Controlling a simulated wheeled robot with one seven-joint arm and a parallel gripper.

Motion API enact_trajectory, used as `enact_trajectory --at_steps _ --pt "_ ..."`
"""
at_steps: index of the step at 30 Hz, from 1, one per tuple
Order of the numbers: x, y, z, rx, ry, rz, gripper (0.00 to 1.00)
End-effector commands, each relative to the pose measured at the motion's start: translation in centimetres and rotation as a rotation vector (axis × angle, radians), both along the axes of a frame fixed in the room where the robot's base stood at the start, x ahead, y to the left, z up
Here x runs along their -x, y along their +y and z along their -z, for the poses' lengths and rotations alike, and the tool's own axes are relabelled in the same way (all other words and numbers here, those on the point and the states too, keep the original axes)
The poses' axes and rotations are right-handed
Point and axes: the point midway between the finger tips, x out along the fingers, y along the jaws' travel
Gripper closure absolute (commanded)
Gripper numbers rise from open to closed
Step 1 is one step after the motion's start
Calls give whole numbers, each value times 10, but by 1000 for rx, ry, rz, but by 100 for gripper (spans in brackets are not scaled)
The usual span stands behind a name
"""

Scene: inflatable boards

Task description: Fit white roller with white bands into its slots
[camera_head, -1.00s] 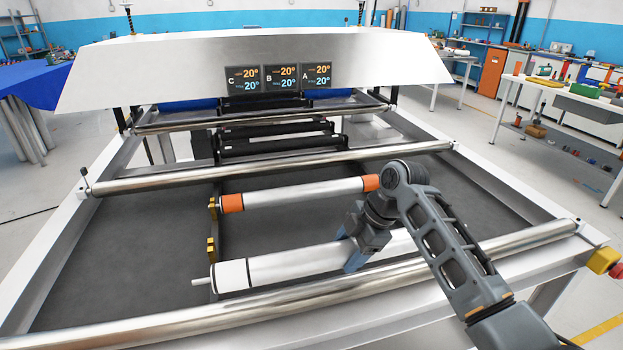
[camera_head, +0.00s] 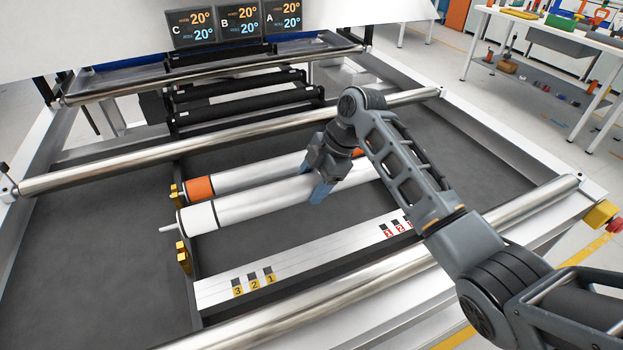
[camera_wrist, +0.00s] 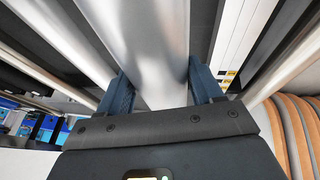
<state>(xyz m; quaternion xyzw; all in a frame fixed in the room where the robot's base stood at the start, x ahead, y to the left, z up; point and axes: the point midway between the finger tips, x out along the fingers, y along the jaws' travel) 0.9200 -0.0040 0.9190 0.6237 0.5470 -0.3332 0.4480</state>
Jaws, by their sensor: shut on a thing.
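The white roller with white bands (camera_head: 260,201) lies level across the picture, held above the dark bed. My gripper (camera_head: 316,190) is shut on it near its middle, and its blue fingers straddle it. The wrist view shows the roller (camera_wrist: 155,60) between the two fingers (camera_wrist: 160,90). The roller's bare left pin (camera_head: 168,229) shows between two yellow bracket pairs, a rear one (camera_head: 175,193) and a front one (camera_head: 182,256). It appears free of both. The roller's right end is hidden behind my arm.
A roller with orange bands (camera_head: 202,187) sits close behind the held one. A pale rail (camera_head: 310,262) with numbered yellow and red marks lies in front. Steel bars (camera_head: 250,137) cross the frame behind and in front (camera_head: 520,215).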

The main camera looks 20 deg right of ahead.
Motion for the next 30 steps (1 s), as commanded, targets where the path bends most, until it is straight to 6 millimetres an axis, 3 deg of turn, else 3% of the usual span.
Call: enact_trajectory --at_steps 6,30 --pt "0 -1 -6 -2 -12 -3 100" --pt "0 -1 51 -2 -12 -3 100"
